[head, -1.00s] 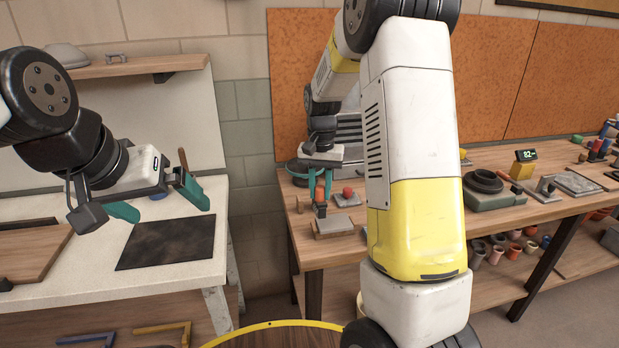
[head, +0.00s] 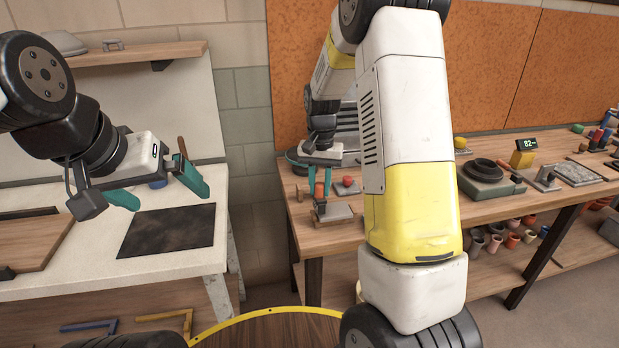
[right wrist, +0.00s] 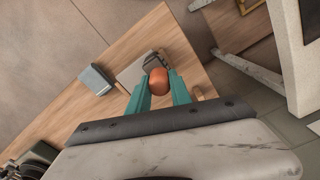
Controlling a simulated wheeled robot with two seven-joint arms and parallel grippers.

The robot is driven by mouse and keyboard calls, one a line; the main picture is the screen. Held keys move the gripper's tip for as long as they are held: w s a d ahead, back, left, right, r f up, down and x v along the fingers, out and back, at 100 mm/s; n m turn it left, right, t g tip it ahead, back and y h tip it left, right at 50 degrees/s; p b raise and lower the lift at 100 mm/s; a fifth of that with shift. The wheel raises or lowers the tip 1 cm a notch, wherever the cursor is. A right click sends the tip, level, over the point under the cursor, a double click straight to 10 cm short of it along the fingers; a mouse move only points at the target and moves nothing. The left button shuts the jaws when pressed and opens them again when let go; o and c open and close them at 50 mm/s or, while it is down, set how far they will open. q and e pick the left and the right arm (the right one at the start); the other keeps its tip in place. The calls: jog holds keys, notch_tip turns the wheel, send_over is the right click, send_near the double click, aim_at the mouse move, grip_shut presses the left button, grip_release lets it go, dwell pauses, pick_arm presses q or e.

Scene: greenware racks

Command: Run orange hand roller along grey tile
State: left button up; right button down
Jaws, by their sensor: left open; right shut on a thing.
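The grey tile (head: 338,213) lies flat on the wooden bench, on a thin wooden board. My right gripper (head: 320,184) is above its left part, pointing down. It is shut on the orange hand roller (head: 327,180), whose dark roller end hangs low over the tile's left part. I cannot tell whether it touches. In the right wrist view, the roller's orange handle (right wrist: 158,82) sits between the teal fingers, seen end-on, with the pale grey tile (right wrist: 133,73) behind it. My left gripper (head: 165,188) is open and empty by the dark mat on the white table.
A red ball-like knob (head: 347,181) on a small grey block stands just behind the tile. A black-topped wheel or scale (head: 484,178) and a yellow display (head: 522,155) stand to the right. The dark mat (head: 168,229) is bare. My right arm hides part of the bench.

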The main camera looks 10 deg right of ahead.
jog(key=shift+f, duration=0.2)
jog(key=shift+d, duration=0.1)
jog(key=shift+d, duration=0.75)
dwell(0.4)
jog(key=shift+d, duration=0.55)
jog(key=shift+d, duration=0.1)
jog(key=shift+d, duration=0.4)
jog(key=shift+d, duration=0.15)
